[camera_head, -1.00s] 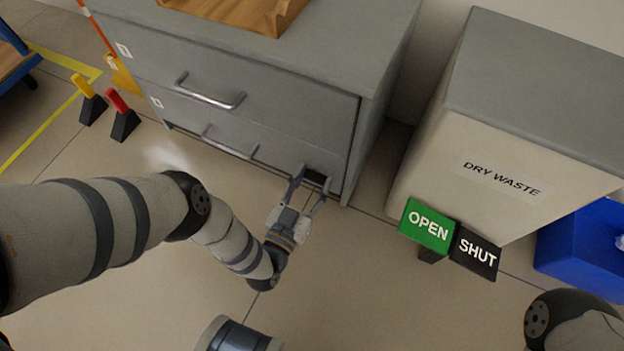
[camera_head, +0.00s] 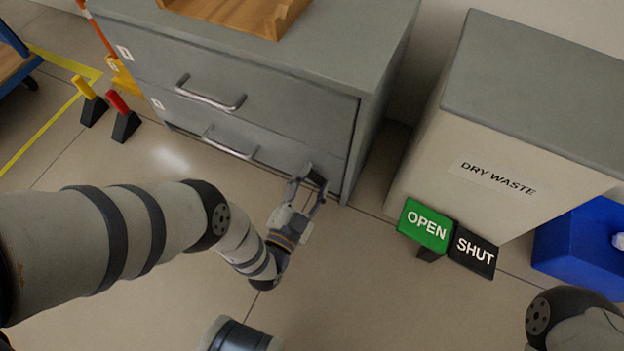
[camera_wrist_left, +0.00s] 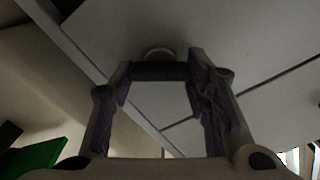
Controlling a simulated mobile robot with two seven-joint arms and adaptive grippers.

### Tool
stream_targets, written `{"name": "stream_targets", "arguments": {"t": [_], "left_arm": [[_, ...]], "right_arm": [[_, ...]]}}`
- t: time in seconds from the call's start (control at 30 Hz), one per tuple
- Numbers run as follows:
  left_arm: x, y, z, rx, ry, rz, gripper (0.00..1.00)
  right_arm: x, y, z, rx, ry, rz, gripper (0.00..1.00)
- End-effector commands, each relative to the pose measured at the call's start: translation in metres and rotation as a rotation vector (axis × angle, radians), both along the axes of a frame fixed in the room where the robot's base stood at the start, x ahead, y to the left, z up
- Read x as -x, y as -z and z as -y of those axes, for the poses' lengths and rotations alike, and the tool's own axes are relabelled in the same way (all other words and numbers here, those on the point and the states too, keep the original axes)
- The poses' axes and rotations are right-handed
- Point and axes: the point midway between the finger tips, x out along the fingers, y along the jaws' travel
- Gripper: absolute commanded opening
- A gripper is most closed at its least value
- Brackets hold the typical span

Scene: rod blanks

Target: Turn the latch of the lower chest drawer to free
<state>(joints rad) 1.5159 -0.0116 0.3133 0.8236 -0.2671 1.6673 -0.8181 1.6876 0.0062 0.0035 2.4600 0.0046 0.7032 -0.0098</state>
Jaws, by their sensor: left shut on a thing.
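The lower chest drawer (camera_head: 275,152) is at the bottom of the grey chest and looks closed. Its latch (camera_head: 316,174) is a small dark piece near the right end of the drawer front, largely hidden by my fingers. In the left wrist view the latch (camera_wrist_left: 160,71) shows as a dark bar across the fingertips, with a pale round part behind it. My left gripper (camera_head: 314,182) is shut on the latch; it also shows in the left wrist view (camera_wrist_left: 160,80). The exact angle of the latch is hard to tell. My right gripper is out of view.
The upper drawer has a bar handle (camera_head: 210,97); the lower handle (camera_head: 230,146) is left of the latch. A wooden tray (camera_head: 235,14) sits on the chest. A dry waste bin (camera_head: 490,170), OPEN and SHUT signs (camera_head: 427,226) and a blue bin (camera_head: 590,245) stand right.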

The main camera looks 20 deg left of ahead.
Motion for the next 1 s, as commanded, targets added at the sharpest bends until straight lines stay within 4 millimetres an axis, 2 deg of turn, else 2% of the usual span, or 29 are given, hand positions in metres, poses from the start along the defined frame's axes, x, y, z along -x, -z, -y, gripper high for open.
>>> {"name": "stream_targets", "arguments": {"t": [0.7,1.0], "left_arm": [[0.0003,0.0019,0.001,-0.669,-0.001,0.022,0.15],[0.0005,0.0026,0.0007,-0.876,0.0,0.029,0.15]], "right_arm": [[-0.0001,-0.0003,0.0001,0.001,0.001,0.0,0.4],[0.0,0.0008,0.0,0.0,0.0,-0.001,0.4]]}}
